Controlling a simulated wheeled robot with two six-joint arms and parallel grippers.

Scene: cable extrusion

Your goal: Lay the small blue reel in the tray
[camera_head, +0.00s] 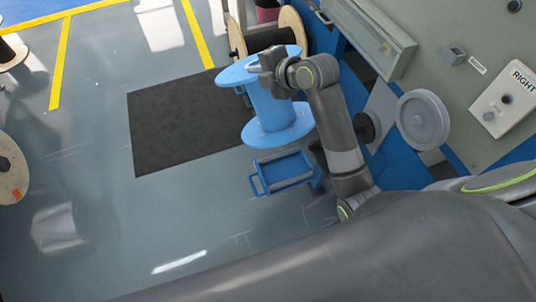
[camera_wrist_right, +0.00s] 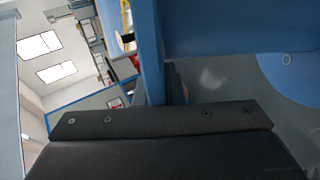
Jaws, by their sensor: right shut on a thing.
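The small blue reel (camera_head: 272,108) has two round flanges joined by a drum. In the head view it stands tilted, its upper flange at upper left and its lower flange nearer me. My right gripper (camera_head: 264,66) is shut on the upper flange. In the right wrist view, the reel's blue drum (camera_wrist_right: 240,28) fills the top, above the dark gripper body (camera_wrist_right: 160,122). A blue rectangular frame that looks like the tray (camera_head: 292,183) lies just below the reel in the head view, with nothing seen in it. The height gap cannot be told. My left gripper is out of view.
A black mat (camera_head: 175,120) lies on the grey floor to the left. A wooden reel with dark cable (camera_head: 268,38) stands behind. The blue and grey machine (camera_head: 455,105) with a grey round wheel (camera_head: 423,120) is at right. Floor at left is mostly clear.

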